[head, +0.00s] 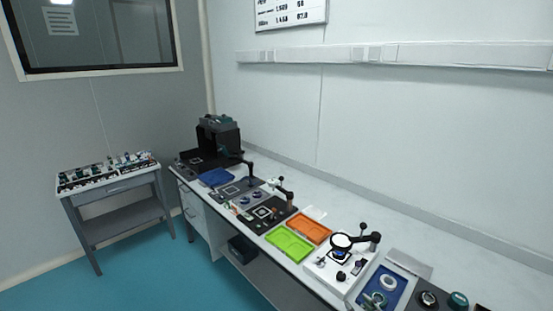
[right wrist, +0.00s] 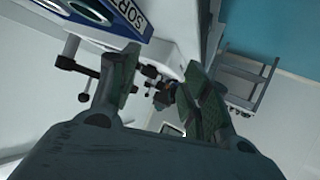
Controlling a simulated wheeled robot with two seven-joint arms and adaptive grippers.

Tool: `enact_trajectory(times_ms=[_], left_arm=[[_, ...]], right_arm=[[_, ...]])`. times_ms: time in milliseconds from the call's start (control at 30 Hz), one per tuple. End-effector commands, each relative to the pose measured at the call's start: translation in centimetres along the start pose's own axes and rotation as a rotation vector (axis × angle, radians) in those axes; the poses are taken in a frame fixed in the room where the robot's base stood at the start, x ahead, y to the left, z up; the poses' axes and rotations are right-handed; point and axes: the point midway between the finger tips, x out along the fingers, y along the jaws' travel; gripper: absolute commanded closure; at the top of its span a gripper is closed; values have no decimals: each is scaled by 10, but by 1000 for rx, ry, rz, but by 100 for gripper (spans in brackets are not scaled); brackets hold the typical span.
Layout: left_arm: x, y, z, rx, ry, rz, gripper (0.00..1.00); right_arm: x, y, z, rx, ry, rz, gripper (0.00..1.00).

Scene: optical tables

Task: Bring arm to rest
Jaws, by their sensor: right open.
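My right gripper (right wrist: 163,88) shows in the right wrist view, with its two greenish finger pads spread apart. It is open and nothing is between the pads. Beyond it, the bench and some dark parts show at a steep tilt. The head view shows neither gripper and neither arm clearly. My left gripper is not in view.
A long white bench (head: 300,190) runs along the wall with black stands, a green tray (head: 288,244), an orange tray (head: 309,228), a magnifier stand (head: 341,241) and a blue tray (head: 384,284). A side cart (head: 110,188) stands at left. Teal floor between is clear.

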Motion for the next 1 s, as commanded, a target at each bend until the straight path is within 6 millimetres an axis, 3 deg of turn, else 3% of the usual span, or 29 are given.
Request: enact_trajectory(times_ms=[467,1000], left_arm=[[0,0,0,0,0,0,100],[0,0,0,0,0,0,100]], right_arm=[[-46,-38,22,63,-288,59,53],[-128,-73,42,126,-628,36,53]])
